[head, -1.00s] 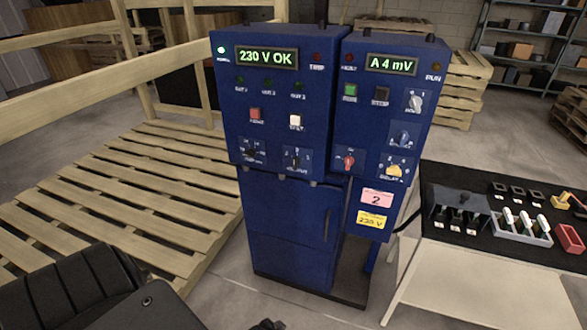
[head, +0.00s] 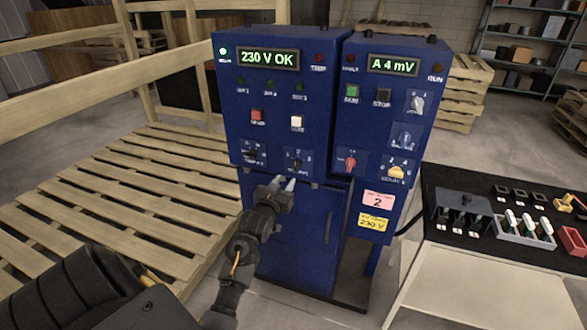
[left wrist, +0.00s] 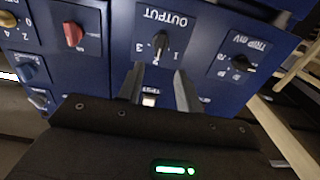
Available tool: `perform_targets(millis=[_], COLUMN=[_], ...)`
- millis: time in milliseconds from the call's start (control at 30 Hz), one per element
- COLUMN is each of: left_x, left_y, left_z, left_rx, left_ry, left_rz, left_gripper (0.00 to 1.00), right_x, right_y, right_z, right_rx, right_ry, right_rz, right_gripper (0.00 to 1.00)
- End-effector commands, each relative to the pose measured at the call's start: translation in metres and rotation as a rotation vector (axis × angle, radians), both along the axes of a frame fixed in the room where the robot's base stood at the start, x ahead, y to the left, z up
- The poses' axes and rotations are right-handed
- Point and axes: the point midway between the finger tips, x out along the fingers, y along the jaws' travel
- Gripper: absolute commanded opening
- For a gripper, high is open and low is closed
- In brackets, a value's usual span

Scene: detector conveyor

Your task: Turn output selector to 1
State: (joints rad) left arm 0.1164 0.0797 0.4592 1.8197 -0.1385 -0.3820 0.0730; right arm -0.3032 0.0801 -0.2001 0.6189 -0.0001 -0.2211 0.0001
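The output selector (head: 295,162) is a black knob on a blue plate at the lower right of the left blue cabinet's front. It also shows, upside down, in the left wrist view (left wrist: 160,44), under the word OUTPUT with small numerals around it. Its handle looks roughly vertical; I cannot tell surely which numeral it points to. My left gripper (head: 283,184) is just below and in front of the selector, apart from it. In the left wrist view its two fingers (left wrist: 159,72) stand apart and empty, with the knob beyond the gap between their tips. My right gripper is not seen.
The TRIP mV knob (left wrist: 244,62) sits beside the output selector. A red knob (head: 347,161) is on the neighbouring cabinet. White (head: 297,123) and red (head: 257,116) buttons are above. A black-topped table (head: 450,245) with parts stands right; a wooden pallet (head: 130,190) lies left.

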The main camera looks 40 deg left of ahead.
Motion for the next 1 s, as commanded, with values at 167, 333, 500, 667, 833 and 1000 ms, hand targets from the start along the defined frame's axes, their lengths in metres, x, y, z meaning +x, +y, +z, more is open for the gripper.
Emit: perform_targets(millis=[167, 333, 500, 667, 833, 1000], left_x=[0.034, 0.062, 0.078, 0.083, 0.084, 0.084], left_y=[0.012, 0.021, 0.027, 0.029, 0.029, 0.029], left_z=[0.003, 0.002, 0.001, 0.0, 0.0, 0.0], left_rx=[0.0, 0.0, 0.001, 0.002, 0.002, 0.002], left_ry=[0.0, 0.001, 0.001, 0.002, 0.002, 0.002], left_rz=[0.0, -0.001, -0.001, -0.001, -0.001, -0.001], left_gripper=[0.35, 0.35, 0.35, 0.35, 0.35, 0.21], right_x=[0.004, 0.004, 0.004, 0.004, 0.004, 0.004], right_y=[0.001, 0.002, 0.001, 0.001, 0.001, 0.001], right_z=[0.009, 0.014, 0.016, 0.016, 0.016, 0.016], right_rx=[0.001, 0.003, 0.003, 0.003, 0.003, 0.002], right_ry=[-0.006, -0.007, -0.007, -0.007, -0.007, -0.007], right_rz=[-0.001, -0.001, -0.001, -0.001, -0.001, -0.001], right_gripper=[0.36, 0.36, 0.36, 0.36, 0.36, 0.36])
